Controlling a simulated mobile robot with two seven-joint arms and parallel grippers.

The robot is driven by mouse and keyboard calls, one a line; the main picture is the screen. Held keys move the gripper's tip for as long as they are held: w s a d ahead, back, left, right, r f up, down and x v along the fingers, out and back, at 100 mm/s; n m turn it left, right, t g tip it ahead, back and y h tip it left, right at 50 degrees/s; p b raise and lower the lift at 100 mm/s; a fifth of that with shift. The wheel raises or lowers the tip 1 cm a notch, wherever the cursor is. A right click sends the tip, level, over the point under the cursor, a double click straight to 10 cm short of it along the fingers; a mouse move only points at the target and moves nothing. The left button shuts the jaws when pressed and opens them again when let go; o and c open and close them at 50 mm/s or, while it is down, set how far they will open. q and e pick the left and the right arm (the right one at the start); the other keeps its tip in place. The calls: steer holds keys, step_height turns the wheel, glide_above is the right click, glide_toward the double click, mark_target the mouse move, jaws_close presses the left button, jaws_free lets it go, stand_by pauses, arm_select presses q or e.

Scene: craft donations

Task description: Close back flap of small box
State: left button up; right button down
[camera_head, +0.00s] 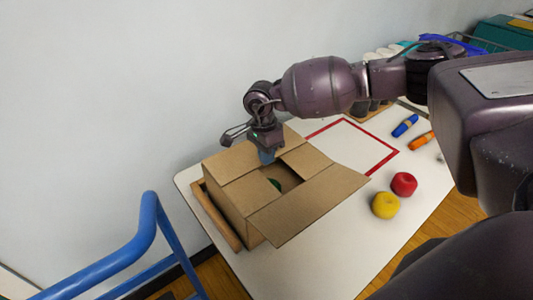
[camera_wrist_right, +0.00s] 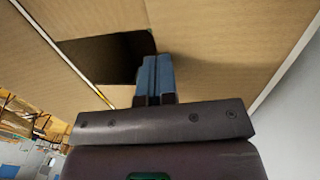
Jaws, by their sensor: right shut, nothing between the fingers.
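The small cardboard box (camera_head: 228,207) stands on the white table, its top partly covered by flaps. A wide flap (camera_head: 310,205) sticks out open toward the front right. A dark gap shows the box's inside, with something green (camera_head: 275,183) in it. My right gripper (camera_head: 267,157) points down at the back part of the box top, with its blue fingers shut and empty. In the right wrist view the fingers (camera_wrist_right: 153,75) are over or against a cardboard panel, beside the dark opening (camera_wrist_right: 105,57); contact is unclear. The arm partly hides the back flap. My left gripper is not in view.
A wooden tray edge (camera_head: 216,216) lies along the box's left side. A red-bordered area (camera_head: 350,145), red (camera_head: 404,184) and yellow (camera_head: 385,205) round items, and blue (camera_head: 405,125) and orange (camera_head: 422,140) items are to the right. A blue rail (camera_head: 148,225) stands front left; a wall is behind.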

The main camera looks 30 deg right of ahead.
steer(key=shift+r+p, duration=0.45)
steer(key=shift+r, duration=0.3)
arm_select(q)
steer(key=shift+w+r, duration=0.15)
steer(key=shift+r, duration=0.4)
